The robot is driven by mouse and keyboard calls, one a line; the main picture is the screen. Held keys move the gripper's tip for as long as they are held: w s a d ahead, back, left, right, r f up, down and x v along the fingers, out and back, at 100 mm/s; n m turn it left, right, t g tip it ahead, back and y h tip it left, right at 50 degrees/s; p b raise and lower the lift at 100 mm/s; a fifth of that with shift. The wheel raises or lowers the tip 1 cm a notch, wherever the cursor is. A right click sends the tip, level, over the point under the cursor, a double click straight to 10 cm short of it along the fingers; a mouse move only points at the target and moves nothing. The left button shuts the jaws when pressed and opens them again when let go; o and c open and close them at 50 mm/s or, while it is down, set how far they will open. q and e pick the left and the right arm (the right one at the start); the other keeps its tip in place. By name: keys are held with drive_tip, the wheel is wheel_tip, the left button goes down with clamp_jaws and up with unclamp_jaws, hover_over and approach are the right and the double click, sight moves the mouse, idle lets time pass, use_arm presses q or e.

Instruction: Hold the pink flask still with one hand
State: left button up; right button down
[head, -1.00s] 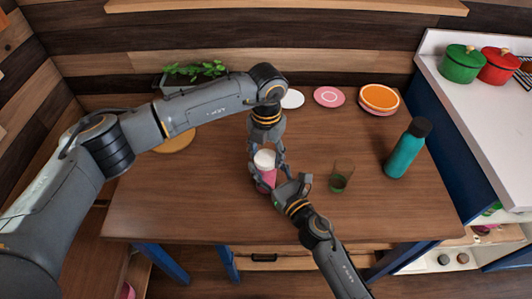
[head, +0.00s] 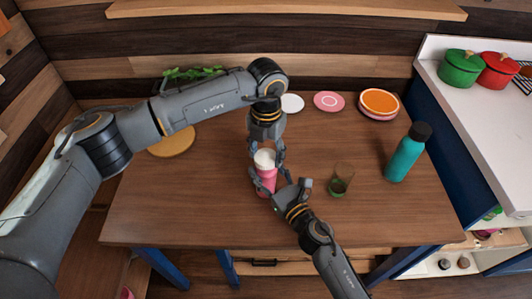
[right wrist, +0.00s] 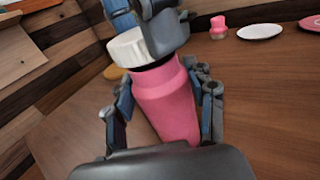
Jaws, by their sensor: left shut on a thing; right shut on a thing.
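The pink flask (head: 265,180) with a white lid (head: 264,157) is upright, near the middle of the wooden table. My left gripper (head: 266,155) reaches down from above and is shut on the white lid. My right gripper (head: 269,184) comes from the front right and is shut around the pink body. In the right wrist view the flask body (right wrist: 168,100) sits between the fingers of my right gripper (right wrist: 165,115). The left gripper (right wrist: 160,30) is at the lid (right wrist: 135,48) there. The flask's base is hidden in that view.
A teal bottle (head: 405,155) stands farther right. Plates (head: 328,101) and a planter's leaves (head: 195,72) are at the back. The table front (head: 200,220) is clear.

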sight(266, 157)
use_arm(q)
drive_tip(key=shift+r, duration=2)
use_arm(e)
drive_tip(key=shift+c, duration=1.9)
unclamp_jaws()
